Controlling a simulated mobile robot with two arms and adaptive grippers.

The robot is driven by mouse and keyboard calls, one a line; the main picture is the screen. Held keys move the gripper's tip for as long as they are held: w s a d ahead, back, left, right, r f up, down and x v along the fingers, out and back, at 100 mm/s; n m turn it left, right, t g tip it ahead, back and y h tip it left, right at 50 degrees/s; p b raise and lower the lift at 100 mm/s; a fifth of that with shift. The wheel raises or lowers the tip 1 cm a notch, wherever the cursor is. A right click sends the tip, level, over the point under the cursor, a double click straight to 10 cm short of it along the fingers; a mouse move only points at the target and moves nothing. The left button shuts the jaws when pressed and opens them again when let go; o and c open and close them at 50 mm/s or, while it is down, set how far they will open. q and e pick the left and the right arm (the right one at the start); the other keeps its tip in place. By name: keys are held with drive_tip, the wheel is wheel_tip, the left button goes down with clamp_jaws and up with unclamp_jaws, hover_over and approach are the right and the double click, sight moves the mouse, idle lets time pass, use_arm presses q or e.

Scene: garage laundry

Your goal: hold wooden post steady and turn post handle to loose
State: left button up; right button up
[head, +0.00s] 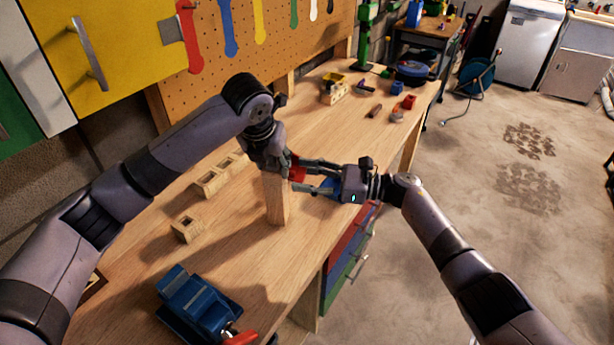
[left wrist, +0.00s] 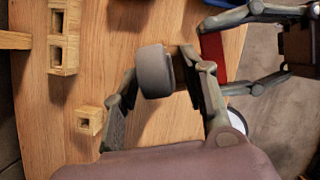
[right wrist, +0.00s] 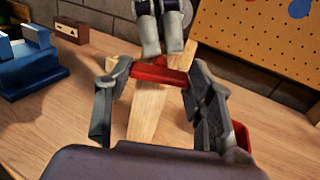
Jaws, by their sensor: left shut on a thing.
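The wooden post (head: 277,203) stands upright on the workbench. My left gripper (head: 272,163) is shut at the top of the post, from above. In the left wrist view a grey round piece (left wrist: 154,71) sits between its fingers, with a little wood beside it. The red post handle (head: 298,172) is at the post's upper right side. My right gripper (head: 302,177) is open, with a finger at each end of the handle (right wrist: 158,74). Whether the fingers touch it I cannot tell. The post's top is hidden by my left gripper.
A blue vise (head: 200,303) sits at the bench's near edge. Small wooden blocks (head: 187,229) lie left of the post. Tools and a blue round item (head: 411,72) are at the far end. A pegboard (head: 280,45) backs the bench (head: 345,125). Open floor lies right.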

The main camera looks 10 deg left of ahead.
use_arm(q)
drive_tip(key=shift+s+f, duration=0.1)
drive_tip(key=shift+f, duration=0.05)
use_arm(e)
drive_tip(key=o, duration=0.5)
drive_tip(key=d, duration=0.8)
drive_tip(key=s+d, duration=0.1)
drive_tip(key=d, duration=0.3)
use_arm(q)
drive_tip(key=o, duration=1.5)
use_arm(e)
drive_tip(key=shift+w, duration=0.1)
